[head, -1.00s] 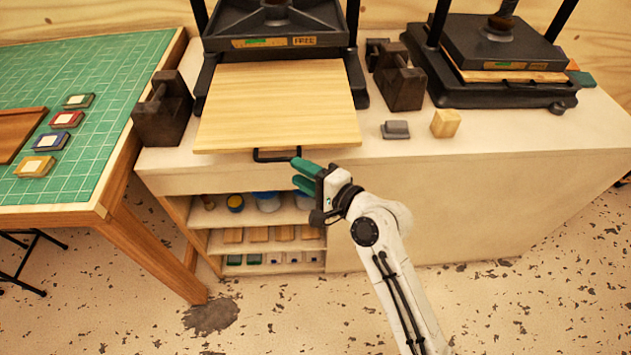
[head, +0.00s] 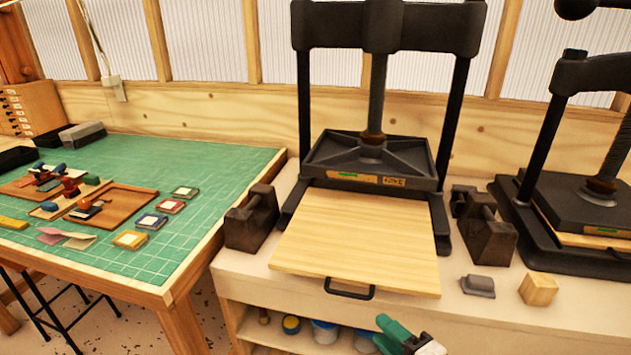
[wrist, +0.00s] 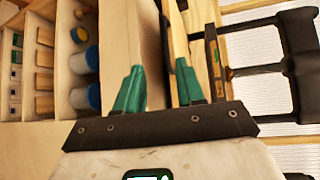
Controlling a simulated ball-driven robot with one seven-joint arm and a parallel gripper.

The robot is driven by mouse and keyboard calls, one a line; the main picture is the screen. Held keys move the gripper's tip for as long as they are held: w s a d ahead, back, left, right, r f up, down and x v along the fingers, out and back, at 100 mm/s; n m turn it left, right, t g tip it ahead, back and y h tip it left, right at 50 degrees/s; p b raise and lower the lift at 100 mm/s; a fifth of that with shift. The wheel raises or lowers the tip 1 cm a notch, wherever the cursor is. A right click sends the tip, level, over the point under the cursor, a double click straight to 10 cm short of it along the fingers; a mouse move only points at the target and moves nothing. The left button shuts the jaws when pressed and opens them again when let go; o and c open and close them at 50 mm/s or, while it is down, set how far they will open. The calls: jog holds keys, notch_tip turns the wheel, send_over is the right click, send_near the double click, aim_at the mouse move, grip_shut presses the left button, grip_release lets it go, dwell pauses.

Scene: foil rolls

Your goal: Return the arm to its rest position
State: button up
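My gripper (head: 381,331), with green fingers, is at the bottom edge of the head view, in front of the bench and just right of and below the dark handle (head: 350,291) of the pale wooden board (head: 355,240). In the wrist view my gripper (wrist: 157,78) shows its two green fingers apart, with nothing held between them. The board lies on the bench, reaching out from under the black press (head: 375,160). Most of my arm is below the head view.
Below the bench top (head: 455,320) are shelves with jars (head: 325,331). Dark metal weights (head: 252,218) flank the press. A grey block (head: 478,286) and a wooden block (head: 538,289) lie to the right. A green-matted table (head: 225,165) stands left.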

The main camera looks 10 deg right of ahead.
jog(key=s+d+f+n+g+h, duration=0.35)
jog(key=s+f+n+g, duration=0.65)
jog(key=s, duration=0.5)
jog(key=s+d+f+n+g+h, duration=0.1)
jog(key=s+d+h, duration=0.1)
jog(key=s, duration=0.5)
jog(key=s+d+f+n+g+h, duration=0.1)
jog(key=s+d, duration=0.3)
jog(key=s, duration=0.4)
jog(key=shift+d+f+n+g+h, duration=0.2)
jog(key=shift+f+n+g+h, duration=0.15)
jog(key=shift+f+n+g, duration=0.35)
